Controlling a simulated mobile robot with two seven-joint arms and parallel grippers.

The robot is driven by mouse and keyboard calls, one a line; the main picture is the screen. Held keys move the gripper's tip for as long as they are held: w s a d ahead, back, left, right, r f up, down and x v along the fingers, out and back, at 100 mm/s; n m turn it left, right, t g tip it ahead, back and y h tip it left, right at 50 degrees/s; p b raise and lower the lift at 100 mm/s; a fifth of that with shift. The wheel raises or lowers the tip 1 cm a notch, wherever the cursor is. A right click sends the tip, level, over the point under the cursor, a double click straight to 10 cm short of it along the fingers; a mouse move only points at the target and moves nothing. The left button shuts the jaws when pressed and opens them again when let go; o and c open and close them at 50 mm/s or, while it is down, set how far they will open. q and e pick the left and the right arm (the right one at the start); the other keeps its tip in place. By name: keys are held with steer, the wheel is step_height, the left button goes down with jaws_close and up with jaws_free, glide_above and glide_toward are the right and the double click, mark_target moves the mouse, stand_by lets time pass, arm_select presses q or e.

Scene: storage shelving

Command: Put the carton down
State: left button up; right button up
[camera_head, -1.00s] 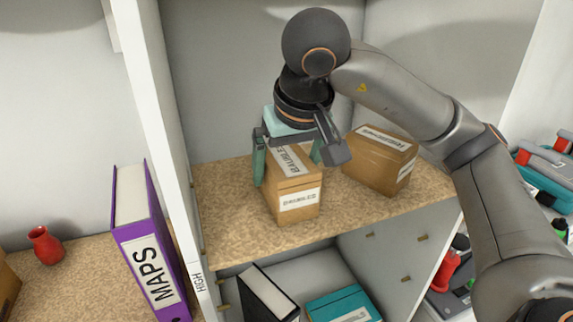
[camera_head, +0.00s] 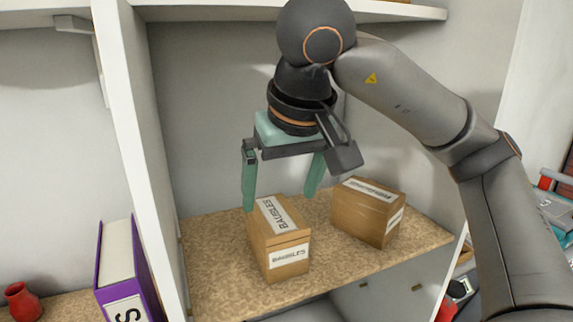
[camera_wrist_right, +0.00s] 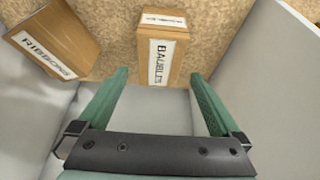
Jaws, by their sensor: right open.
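The carton labelled BAUBLES (camera_head: 279,247) stands upright on the cork-coloured shelf (camera_head: 215,290), left of a second carton. It also shows in the right wrist view (camera_wrist_right: 177,50), beyond the fingertips. My right gripper (camera_head: 281,200) is open above and behind the BAUBLES carton, with its green fingers apart and nothing between them. In the right wrist view its fingertips (camera_wrist_right: 158,72) also stand wide and empty. My left gripper is not in view.
A second carton (camera_head: 366,212), labelled RIBBONS in the right wrist view (camera_wrist_right: 55,40), stands to the right on the same shelf. A white upright panel (camera_head: 142,150) bounds the left, with a purple binder (camera_head: 128,270) and red vase (camera_head: 22,300) beyond it.

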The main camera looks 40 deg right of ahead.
steer(key=shift+v, duration=2.25)
